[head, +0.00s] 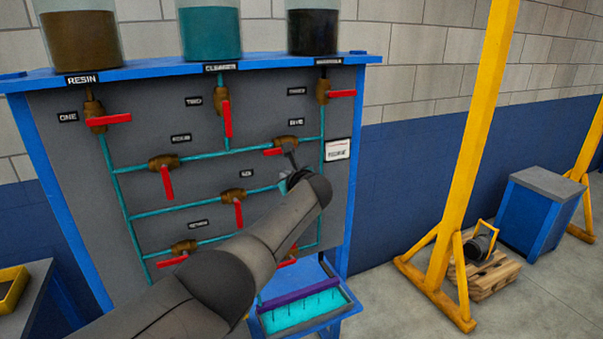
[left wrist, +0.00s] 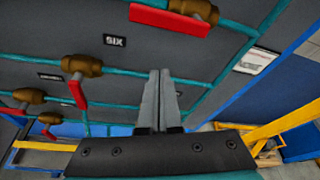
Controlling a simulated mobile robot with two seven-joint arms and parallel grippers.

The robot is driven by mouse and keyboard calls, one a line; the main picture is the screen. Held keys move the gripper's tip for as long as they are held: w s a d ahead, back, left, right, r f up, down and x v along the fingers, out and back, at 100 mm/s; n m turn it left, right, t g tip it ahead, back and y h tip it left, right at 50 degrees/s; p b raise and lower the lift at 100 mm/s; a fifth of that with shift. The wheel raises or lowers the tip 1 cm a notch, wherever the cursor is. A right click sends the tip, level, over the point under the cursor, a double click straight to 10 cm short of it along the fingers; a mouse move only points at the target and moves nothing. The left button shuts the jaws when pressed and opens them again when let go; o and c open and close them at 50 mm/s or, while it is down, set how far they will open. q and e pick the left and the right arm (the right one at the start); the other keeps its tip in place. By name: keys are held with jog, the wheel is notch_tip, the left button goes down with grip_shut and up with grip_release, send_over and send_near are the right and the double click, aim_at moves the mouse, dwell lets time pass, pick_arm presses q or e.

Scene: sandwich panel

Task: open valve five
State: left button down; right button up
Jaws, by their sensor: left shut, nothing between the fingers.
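Valve five (head: 286,141) is on the second pipe row of the grey panel in the head view, under its label. It has a brass body. Its red handle (head: 274,152) points left, lying roughly along the pipe. In the left wrist view, the handle (left wrist: 170,18) shows at the top, attached to the brass body (left wrist: 195,9). My left gripper (head: 288,150) is shut and empty, in front of the panel at valve five. In the left wrist view its fingertips (left wrist: 160,73) appear below the handle, with a visible gap. My right gripper is not in view.
Valve six (head: 233,195) is below left of valve five, its red handle hanging down. Valve three (head: 323,91) is above. A white sign (head: 337,150) is at the panel's right. My left arm covers the lower panel. A tray (head: 305,310) stands below.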

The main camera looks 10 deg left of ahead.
pick_arm(q)
jog(key=shift+p+v, duration=1.45)
jog(key=shift+v, duration=2.6)
jog(key=s+a+f+n+g+h+b, duration=0.1)
jog(key=s+f+n+g+h+b, duration=0.15)
jog(key=s+f, duration=0.9)
jog(key=s+f+n+g+h+b, duration=0.1)
jog(key=s+f+n+g+b, duration=0.2)
jog(key=f, duration=1.7)
jog(key=s+a+f+n+g+h+b, duration=0.1)
jog(key=s+f+n+b, duration=0.4)
jog(key=f, duration=1.1)
jog(key=s+a+f+n+g+h+b, duration=0.25)
jog(key=s+f+n, duration=0.25)
jog(key=s+f, duration=1.3)
jog(key=s+f+n+g+b, duration=0.1)
jog(key=s+f+n, duration=0.1)
jog(key=s, duration=0.6)
jog(key=s+a+f+n+g+b, duration=0.1)
jog(key=s+f+n, duration=0.1)
jog(key=s, duration=0.6)
jog(key=s+a+f+n+b, duration=0.1)
jog(key=s+f+n, duration=0.2)
jog(key=s, duration=0.6)
jog(key=shift+n+g+b, duration=0.4)
jog(key=shift+n, duration=0.35)
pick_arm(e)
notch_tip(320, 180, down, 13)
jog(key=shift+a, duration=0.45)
